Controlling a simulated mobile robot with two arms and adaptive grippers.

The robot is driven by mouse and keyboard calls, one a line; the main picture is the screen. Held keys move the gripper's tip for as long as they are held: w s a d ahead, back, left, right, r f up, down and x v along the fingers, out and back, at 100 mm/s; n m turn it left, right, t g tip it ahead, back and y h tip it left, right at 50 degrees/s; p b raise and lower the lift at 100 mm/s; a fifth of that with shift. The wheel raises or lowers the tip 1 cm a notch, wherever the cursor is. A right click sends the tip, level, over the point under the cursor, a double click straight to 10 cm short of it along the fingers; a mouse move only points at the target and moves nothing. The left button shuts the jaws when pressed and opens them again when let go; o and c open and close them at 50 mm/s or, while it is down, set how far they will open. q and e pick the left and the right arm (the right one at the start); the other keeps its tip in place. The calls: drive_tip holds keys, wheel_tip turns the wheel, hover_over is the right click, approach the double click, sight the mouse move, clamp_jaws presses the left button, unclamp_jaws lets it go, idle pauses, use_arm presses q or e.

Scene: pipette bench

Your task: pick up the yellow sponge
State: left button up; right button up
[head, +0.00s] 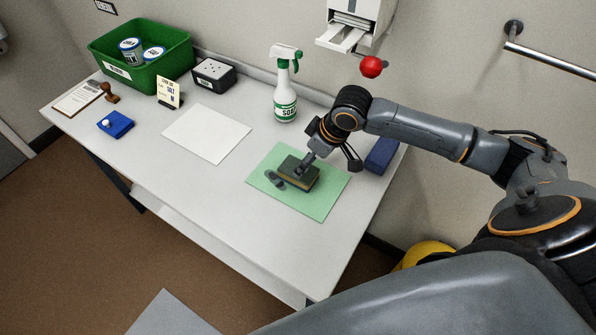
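The yellow sponge (297,182) has a dark top layer and lies on the green mat (323,207) at the right part of the table. My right gripper (329,163) is above it, coming from the back right. Its fingers are spread apart: one shows in front of the sponge's top, the other to the right of the sponge. Whether a finger touches the sponge cannot be told. A dark patch lies on the mat just left of the sponge. My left gripper is not in view.
A soap spray bottle (285,88) stands behind the mat. A blue box (380,155) stands right of the gripper. A white sheet (207,134) lies left of the mat. A green bin (140,60) with cans, a black box (213,75) and a blue sponge-like block (115,126) are farther left.

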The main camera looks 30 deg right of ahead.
drive_tip(key=x, duration=0.3)
drive_tip(key=shift+a+f+p, duration=0.1)
drive_tip(key=shift+a+p, duration=0.2)
drive_tip(key=shift+p, duration=0.1)
drive_tip(key=shift+x, duration=1.25)
drive_tip(key=shift+a+f, duration=0.15)
drive_tip(key=shift+f, duration=0.25)
use_arm(q)
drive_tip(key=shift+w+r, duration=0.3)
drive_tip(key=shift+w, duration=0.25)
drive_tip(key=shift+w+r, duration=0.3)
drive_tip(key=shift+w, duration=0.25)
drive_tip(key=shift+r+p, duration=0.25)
drive_tip(key=shift+p, duration=0.15)
use_arm(e)
drive_tip(key=shift+f, duration=0.2)
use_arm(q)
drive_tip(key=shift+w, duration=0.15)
use_arm(e)
drive_tip(key=shift+c, duration=0.2)
drive_tip(key=c, duration=1.3)
